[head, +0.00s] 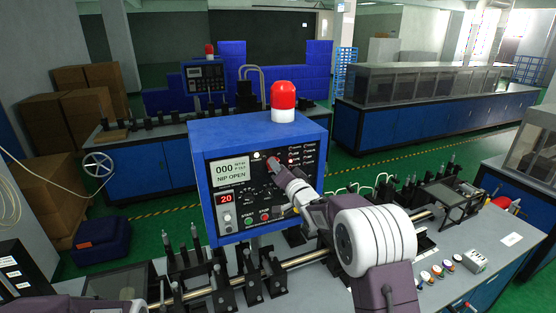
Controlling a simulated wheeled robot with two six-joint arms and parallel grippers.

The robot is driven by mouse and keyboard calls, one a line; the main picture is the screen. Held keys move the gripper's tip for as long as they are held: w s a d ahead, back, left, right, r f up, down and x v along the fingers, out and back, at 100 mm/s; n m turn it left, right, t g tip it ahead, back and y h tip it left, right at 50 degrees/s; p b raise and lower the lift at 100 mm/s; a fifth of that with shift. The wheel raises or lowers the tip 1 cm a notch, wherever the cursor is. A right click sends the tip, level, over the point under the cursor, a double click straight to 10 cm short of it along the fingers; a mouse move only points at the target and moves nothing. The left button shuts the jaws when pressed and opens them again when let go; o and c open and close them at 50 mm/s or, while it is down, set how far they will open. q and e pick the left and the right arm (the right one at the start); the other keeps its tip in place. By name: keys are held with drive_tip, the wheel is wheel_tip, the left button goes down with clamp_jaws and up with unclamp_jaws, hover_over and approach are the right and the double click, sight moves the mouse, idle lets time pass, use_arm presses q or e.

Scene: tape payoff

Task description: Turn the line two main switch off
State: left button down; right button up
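A blue control box (258,131) with a black front panel and a red-and-white beacon (283,101) on top stands near the middle. Its display (231,171) reads 000 and NIP OPEN, and a red readout (226,198) shows 20. Below are a knob (227,218), a START button and a red button (265,215). My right gripper (274,166) is at the panel's middle, beside a small red part. Its fingers are too small to tell open from shut, and it hides part of the panel. I cannot read which control is the line two main switch. My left arm shows only at the bottom left; its gripper is not visible.
A grey bench with a steel shaft (297,262) and several black brackets runs beneath the box. Several coloured round parts (437,271) lie on its right. A second control box (205,76) with a red beacon stands behind. A green floor aisle separates the benches.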

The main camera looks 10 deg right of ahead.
drive_tip(key=shift+w+a, duration=0.1)
drive_tip(key=shift+w, duration=0.1)
drive_tip(key=shift+s, duration=0.1)
drive_tip(key=shift+c, duration=0.5)
clamp_jaws()
